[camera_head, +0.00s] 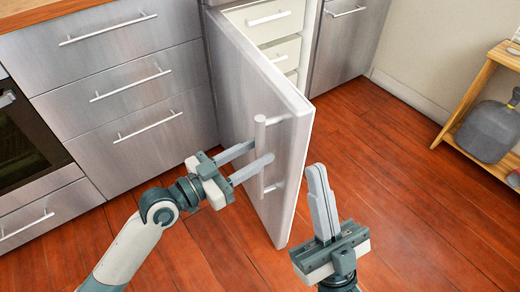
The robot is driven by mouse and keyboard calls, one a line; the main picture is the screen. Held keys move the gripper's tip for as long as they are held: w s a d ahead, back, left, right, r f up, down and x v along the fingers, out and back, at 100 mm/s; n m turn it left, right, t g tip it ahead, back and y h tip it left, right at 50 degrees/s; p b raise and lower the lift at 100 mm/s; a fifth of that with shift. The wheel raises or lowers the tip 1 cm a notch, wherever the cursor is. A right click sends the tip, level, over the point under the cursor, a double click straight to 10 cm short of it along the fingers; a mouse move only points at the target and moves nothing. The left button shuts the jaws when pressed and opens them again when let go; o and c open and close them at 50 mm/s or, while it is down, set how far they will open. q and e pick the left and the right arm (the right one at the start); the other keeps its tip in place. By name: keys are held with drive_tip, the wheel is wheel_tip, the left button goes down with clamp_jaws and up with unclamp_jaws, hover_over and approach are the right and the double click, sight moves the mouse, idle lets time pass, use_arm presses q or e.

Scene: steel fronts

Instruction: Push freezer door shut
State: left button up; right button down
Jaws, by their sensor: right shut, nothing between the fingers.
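The freezer door (235,88) is a steel-fronted panel with a white edge. It stands open, swung out from the cabinet row. Its pale vertical bar handle (260,135) is on the steel face. My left gripper (262,150) is at this handle with its two fingers apart. One fingertip ends beside the bar and the other crosses in front of it; I cannot tell whether they touch it. My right gripper (318,172) points up, just right of the door's free edge, with its fingers together and empty.
White freezer drawers (278,54) show behind the door. Steel drawers (118,82) stand on the left, with a dark oven (22,150) at the far left. The wooden floor (400,190) between is clear.

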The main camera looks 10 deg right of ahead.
use_arm(q)
drive_tip(key=shift+x, duration=0.85)
clamp_jaws()
